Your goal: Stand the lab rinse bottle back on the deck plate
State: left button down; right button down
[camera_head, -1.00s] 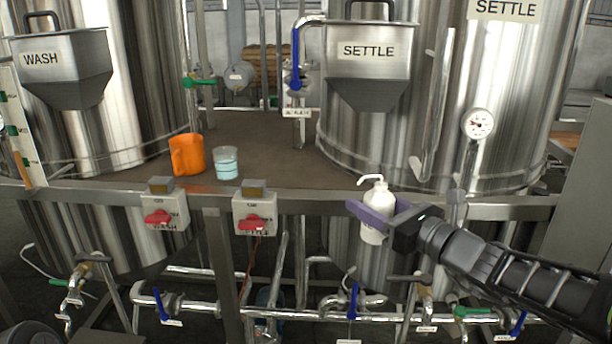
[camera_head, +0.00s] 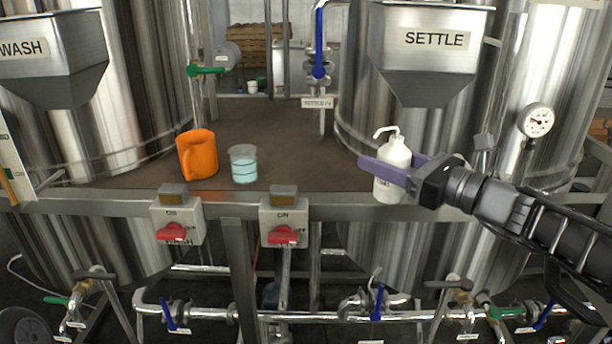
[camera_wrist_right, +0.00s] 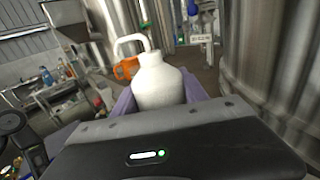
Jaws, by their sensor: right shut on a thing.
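The lab rinse bottle (camera_head: 392,157) is white with a bent spout, and stands upright between the purple fingers of my right gripper (camera_head: 392,172). The gripper is shut on its body. In the head view the bottle overlaps the front rail of the deck plate (camera_head: 285,140); I cannot tell whether its base touches anything. The bottle (camera_wrist_right: 160,82) also fills the middle of the right wrist view, spout to the left. The deck plate is a brown surface between the tanks. My left gripper is not in view.
An orange jug (camera_head: 198,155) and a beaker of pale blue liquid (camera_head: 243,165) stand on the plate's left part. The SETTLE hopper (camera_head: 428,50) hangs above the bottle. Switch boxes with red knobs (camera_head: 284,235) line the front rail. The plate's middle is clear.

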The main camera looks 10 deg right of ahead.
jog(key=shift+s+d, duration=0.1)
jog(key=shift+s, duration=0.05)
jog(key=x, duration=1.7)
jog(key=shift+p, duration=0.4)
jog(key=shift+a, duration=0.25)
jog(key=f, duration=0.1)
jog(key=w+f, duration=0.1)
jog(key=shift+a+f+b, duration=0.25)
jog(key=shift+f+b, duration=0.05)
jog(key=shift+f, duration=0.45)
jog(key=shift+f+b, duration=0.2)
jog(key=shift+b, duration=0.1)
jog(key=c, duration=0.6)
grip_release()
